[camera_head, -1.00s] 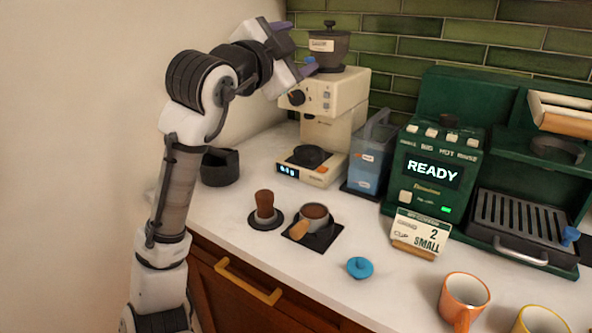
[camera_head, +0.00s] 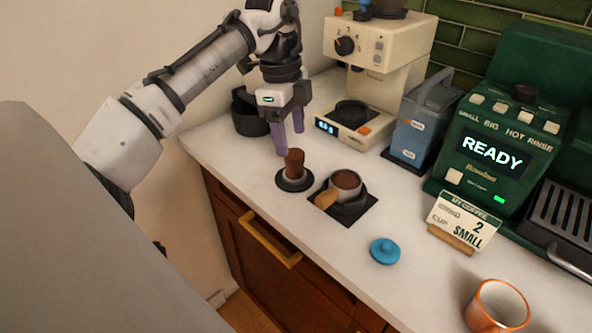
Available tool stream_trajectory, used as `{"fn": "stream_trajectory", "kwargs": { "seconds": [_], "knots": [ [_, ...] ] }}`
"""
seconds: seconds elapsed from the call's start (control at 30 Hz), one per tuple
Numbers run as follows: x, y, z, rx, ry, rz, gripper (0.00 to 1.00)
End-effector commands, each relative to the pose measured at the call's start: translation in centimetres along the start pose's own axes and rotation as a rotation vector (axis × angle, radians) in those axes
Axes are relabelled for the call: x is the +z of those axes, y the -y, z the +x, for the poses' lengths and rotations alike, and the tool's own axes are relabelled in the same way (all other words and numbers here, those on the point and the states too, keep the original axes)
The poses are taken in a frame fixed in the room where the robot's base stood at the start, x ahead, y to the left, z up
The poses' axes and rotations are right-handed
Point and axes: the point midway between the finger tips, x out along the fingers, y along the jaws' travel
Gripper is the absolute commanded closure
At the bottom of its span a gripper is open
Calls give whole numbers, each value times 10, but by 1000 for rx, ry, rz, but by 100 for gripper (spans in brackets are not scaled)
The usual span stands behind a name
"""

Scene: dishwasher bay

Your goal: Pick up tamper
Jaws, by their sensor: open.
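The tamper (camera_head: 294,166) has a brown handle and a pale metal base. It stands upright on a dark round mat (camera_head: 287,188) near the counter's front edge. My gripper (camera_head: 290,143) points down with two purple fingers, open and empty. In the picture its fingertips are just above the tamper's handle, one to the left and the other higher to the right. I cannot tell the exact gap in depth.
Right beside the tamper, a portafilter (camera_head: 345,184) with a wooden handle sits on a black square mat (camera_head: 352,216). A dark bin (camera_head: 249,116) and the cream grinder (camera_head: 372,67) stand behind. A blue lidded piece (camera_head: 385,250) and an orange mug (camera_head: 497,306) are nearer.

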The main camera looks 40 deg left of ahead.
Motion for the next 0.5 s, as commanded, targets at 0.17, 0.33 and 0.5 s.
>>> {"fn": "stream_trajectory", "kwargs": {
  "seconds": [0.17, 0.33, 0.5],
  "knots": [
    [0, 0, 20, -1, 0, 0, 37],
    [0, 1, 30, 0, 2, 0, 37],
    [0, 3, 52, 0, 3, -2, 37]
  ]
}}
